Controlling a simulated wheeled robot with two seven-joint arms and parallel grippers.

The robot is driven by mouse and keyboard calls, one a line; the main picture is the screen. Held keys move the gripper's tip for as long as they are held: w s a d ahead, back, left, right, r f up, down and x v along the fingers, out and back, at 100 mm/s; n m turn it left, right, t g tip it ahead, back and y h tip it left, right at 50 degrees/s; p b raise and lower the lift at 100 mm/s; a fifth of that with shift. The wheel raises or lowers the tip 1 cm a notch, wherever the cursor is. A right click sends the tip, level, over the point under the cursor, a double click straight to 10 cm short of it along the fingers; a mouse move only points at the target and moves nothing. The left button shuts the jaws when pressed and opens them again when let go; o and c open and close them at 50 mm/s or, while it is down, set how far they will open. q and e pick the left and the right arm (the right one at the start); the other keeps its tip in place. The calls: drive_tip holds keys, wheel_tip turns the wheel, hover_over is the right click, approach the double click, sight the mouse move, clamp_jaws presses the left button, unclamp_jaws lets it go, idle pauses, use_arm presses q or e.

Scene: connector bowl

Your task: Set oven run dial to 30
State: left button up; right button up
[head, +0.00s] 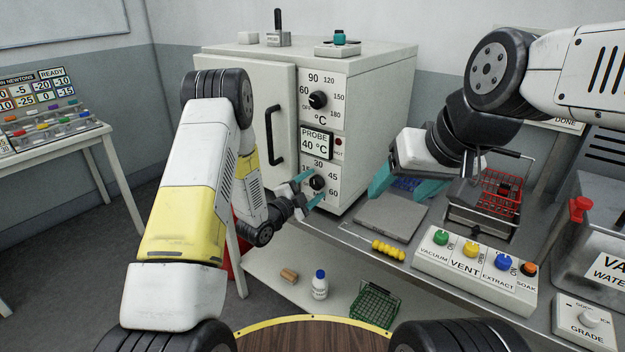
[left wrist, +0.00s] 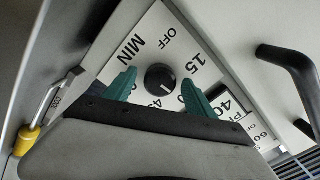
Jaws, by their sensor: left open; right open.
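The oven's run dial (head: 317,182) is a black knob on the white lower panel, marked 15, 30, 45, 60 and MIN. My left gripper (head: 308,190) is open at the dial. In the left wrist view the knob (left wrist: 160,77) lies between the two teal fingertips of my left gripper (left wrist: 159,90), with a gap visible on each side. A small pale mark shows at the knob's lower edge in that view; the exact reading is unclear, and the 30 is hidden there. My right gripper (head: 404,187) is open and empty, right of the oven, above the bench.
The upper temperature dial (head: 318,100) and a probe display (head: 316,143) sit above the run dial. A black door handle (head: 274,136) stands out to its left. A grey plate (head: 391,217), yellow-handled tool (head: 388,250) and button box (head: 474,271) lie right.

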use_arm(q)
drive_tip(key=shift+s, duration=0.1)
drive_tip(key=v, duration=0.7)
drive_tip(key=shift+s+a, duration=0.25)
